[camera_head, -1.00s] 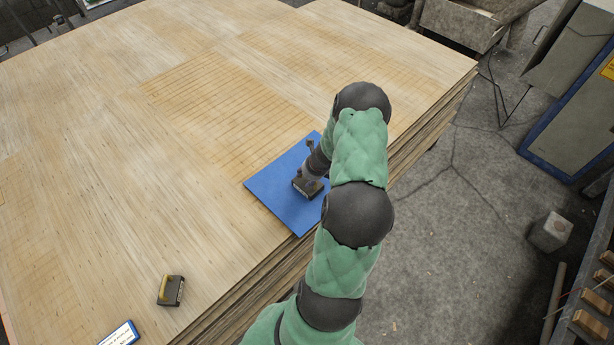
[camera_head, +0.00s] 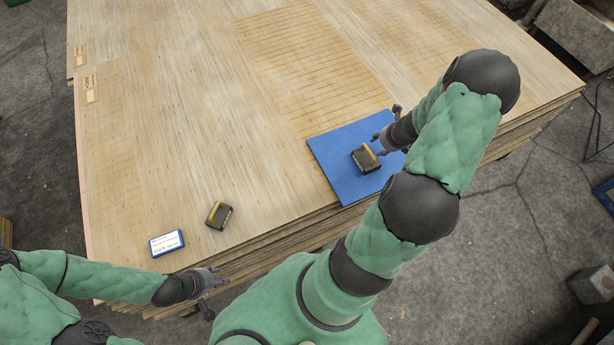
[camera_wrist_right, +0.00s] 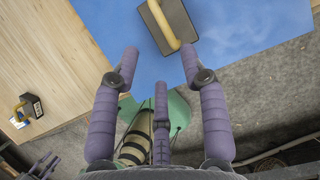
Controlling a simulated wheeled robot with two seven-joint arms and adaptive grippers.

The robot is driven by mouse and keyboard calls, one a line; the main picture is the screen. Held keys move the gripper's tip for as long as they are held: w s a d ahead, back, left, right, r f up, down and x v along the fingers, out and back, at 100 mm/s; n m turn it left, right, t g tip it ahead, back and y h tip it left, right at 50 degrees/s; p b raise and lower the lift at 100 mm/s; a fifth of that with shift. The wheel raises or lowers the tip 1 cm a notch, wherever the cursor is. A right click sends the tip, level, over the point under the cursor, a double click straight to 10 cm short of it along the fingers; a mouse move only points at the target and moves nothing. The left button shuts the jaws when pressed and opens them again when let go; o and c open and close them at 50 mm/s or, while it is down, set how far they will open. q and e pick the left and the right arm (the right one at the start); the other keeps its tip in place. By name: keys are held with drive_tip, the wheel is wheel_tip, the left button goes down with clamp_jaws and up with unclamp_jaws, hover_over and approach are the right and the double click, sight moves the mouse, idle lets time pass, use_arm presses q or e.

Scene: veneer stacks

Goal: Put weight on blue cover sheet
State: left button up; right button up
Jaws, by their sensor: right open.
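The blue cover sheet (camera_head: 335,152) lies flat on the veneer stack near its right-hand edge. A dark weight with a yellow handle (camera_head: 365,158) rests on the sheet; in the right wrist view this weight (camera_wrist_right: 177,22) lies beyond the fingertips. My right gripper (camera_head: 382,144) is open and empty beside the weight, with a gap between them. Its spread purple fingers (camera_wrist_right: 160,68) show in the right wrist view. A second weight (camera_head: 218,215) stands on bare veneer to the left. My left gripper (camera_head: 217,290) is open and empty by the front edge.
The veneer stack (camera_head: 190,110) has a broad clear top. A blue-edged white label card (camera_head: 166,243) lies near its front edge. Grey concrete floor (camera_head: 480,260) lies to the right, with a small block (camera_head: 592,285) on it. My right arm hides part of the stack's edge.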

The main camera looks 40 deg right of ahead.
drive_tip(key=w+a+f+n+g+y, duration=0.1)
drive_tip(key=w+a+f+n, duration=0.1)
drive_tip(key=a+n, duration=0.7)
drive_tip(key=w+a+f+n+g+y, duration=0.1)
drive_tip(key=w+a+f+n, duration=0.1)
drive_tip(key=a+f+n, duration=0.3)
drive_tip(key=w+a+f+n+g+y, duration=0.1)
drive_tip(key=a+f+n, duration=0.3)
drive_tip(key=a+n, duration=0.9)
drive_tip(key=shift+w+a+f+y, duration=0.1)
drive_tip(key=shift+w+a+y, duration=0.05)
drive_tip(key=shift+a, duration=1.4)
drive_tip(key=shift+w+a+f+y, duration=0.1)
drive_tip(key=shift+w+a+y, duration=0.1)
drive_tip(key=shift+a, duration=1.4)
drive_tip(key=shift+w+a+y, duration=0.15)
drive_tip(key=shift+a, duration=1.4)
drive_tip(key=s+a+n+g+y, duration=0.1)
drive_tip(key=s+a+n, duration=0.3)
drive_tip(key=a+n, duration=0.5)
drive_tip(key=shift+s+a+f+n, duration=0.2)
drive_tip(key=shift+a+n, duration=0.1)
drive_tip(key=shift+a, duration=0.6)
